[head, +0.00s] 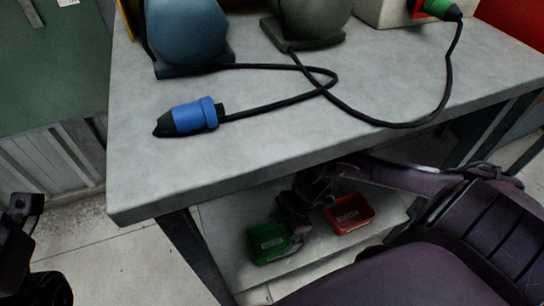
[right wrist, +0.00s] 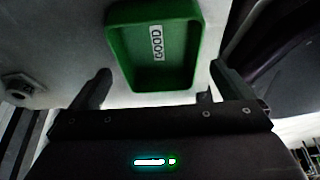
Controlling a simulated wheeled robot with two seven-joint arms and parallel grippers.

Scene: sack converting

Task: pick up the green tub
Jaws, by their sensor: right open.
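The green tub (head: 266,243) stands on the shelf under the grey table, at the lower middle of the head view. In the right wrist view the green tub (right wrist: 153,45) shows its inside and a white label reading GOOD. My right gripper (head: 292,222) reaches under the table and is beside the tub, hiding part of its right side. In the right wrist view the right gripper (right wrist: 160,83) is open, its fingers apart at either side below the tub's near edge. I cannot tell if they touch it. Part of my left gripper (head: 22,208) shows at the left edge; its jaws are unclear.
A red tub (head: 352,212) stands on the same shelf, right of my right gripper. The grey tabletop (head: 260,165) overhangs the shelf. On it lie a blue connector (head: 190,117) and a black cable (head: 400,124). A table leg (head: 192,255) stands left of the green tub.

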